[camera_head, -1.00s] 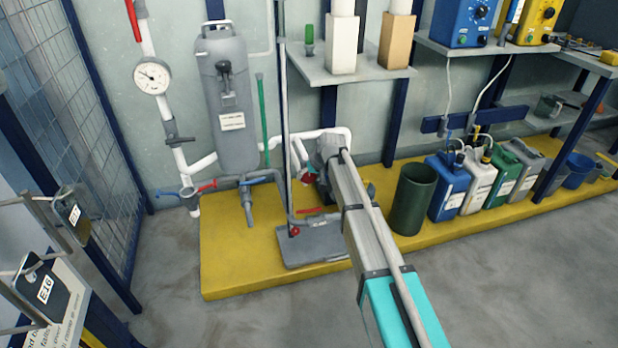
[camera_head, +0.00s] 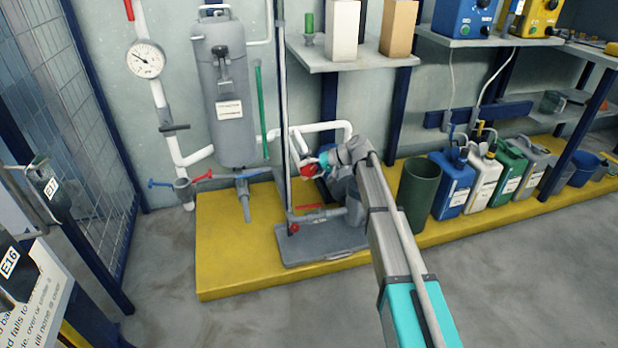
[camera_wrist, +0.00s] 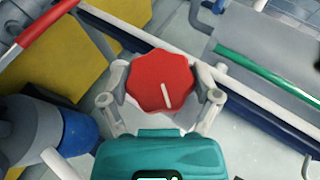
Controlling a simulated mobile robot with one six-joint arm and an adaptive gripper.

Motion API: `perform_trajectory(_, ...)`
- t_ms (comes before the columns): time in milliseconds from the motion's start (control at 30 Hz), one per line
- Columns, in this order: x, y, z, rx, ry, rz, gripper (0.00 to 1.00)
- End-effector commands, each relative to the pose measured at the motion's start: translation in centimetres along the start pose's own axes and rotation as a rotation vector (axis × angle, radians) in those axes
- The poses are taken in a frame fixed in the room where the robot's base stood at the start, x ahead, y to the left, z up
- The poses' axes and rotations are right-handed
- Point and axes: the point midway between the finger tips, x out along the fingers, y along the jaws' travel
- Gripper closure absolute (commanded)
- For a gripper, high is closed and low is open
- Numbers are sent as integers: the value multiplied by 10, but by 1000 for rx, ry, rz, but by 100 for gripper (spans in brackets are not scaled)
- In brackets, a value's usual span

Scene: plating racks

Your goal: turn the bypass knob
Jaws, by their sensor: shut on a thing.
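The bypass knob is a red lobed knob (camera_wrist: 150,78) with a white pointer line. In the wrist view it fills the space between my fingers, and the line slants from upper left to lower right. In the head view the red knob (camera_head: 307,166) shows small beside the white pipe, partly covered by my gripper (camera_head: 313,163). My gripper (camera_wrist: 162,88) is shut on the knob, one grey finger on each side. The teal palm sits just below the knob in the wrist view.
A grey canister (camera_head: 224,95) and a pressure gauge (camera_head: 146,60) are to the left. A red lever (camera_head: 307,206) lies below the knob. A dark green bin (camera_head: 416,195) and several jugs stand right of my arm on the yellow plinth (camera_head: 222,278). The front floor is clear.

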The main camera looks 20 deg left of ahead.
Motion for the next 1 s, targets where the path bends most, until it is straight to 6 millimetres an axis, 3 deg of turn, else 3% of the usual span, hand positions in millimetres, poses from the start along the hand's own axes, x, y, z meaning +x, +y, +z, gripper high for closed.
perform_trajectory(33, 3, 7, 1, 14, -1, -32, 67)
perform_trajectory(400, 1, 4, 1, 92, -2, -218, 67)
perform_trajectory(967, -1, 1, 0, 111, -2, -256, 67)
perform_trajectory(1000, -1, 1, 0, 111, -2, -256, 18)
